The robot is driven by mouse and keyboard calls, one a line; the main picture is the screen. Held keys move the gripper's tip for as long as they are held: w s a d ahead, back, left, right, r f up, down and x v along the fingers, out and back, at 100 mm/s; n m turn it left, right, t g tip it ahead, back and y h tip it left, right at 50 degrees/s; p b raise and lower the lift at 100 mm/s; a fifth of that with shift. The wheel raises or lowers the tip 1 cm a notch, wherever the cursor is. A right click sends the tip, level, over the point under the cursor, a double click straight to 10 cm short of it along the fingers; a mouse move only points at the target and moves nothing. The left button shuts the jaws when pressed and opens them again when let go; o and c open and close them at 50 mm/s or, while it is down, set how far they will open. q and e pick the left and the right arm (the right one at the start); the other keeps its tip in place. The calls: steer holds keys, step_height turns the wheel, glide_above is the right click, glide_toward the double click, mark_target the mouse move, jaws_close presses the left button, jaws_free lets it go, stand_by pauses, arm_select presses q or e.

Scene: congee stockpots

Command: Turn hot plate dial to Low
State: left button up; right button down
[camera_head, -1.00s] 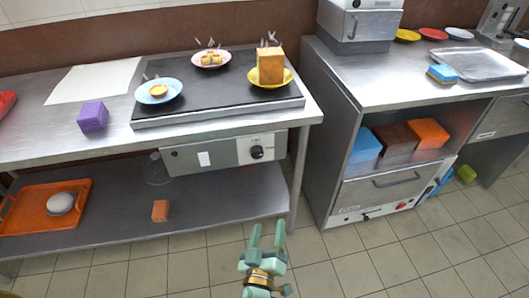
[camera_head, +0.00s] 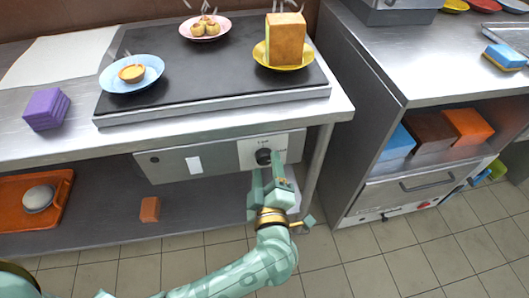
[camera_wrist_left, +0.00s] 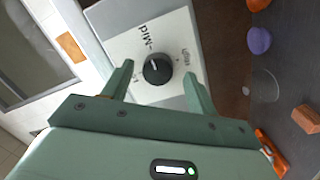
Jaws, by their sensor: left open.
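The hot plate dial (camera_head: 263,156) is a round black knob on a pale panel of the hot plate's front box, under the counter edge. The dial (camera_wrist_left: 157,70) also shows in the left wrist view, with printed labels "Mid" and "High" and a third, partly hidden one. Its white mark seems to point roughly toward "Mid". My left gripper (camera_head: 268,168) is just in front of the dial, its fingers open. In the left wrist view the gripper (camera_wrist_left: 159,72) has one finger on each side of the dial, with gaps visible. My right gripper is not in view.
The black hot plate top (camera_head: 180,70) holds a yellow plate (camera_head: 300,63) with a bread block, a pink plate and a blue plate (camera_head: 108,79). A metal table leg (camera_head: 318,165) stands right of the dial. A lower shelf (camera_head: 110,222) lies below.

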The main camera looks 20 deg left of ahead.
arm_select(q)
steer(key=shift+w+a+r, duration=0.1)
steer(key=shift+w+a, duration=0.15)
steer(key=shift+w, duration=0.25)
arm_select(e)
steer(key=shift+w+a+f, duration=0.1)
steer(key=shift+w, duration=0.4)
arm_select(q)
steer(key=c, duration=1)
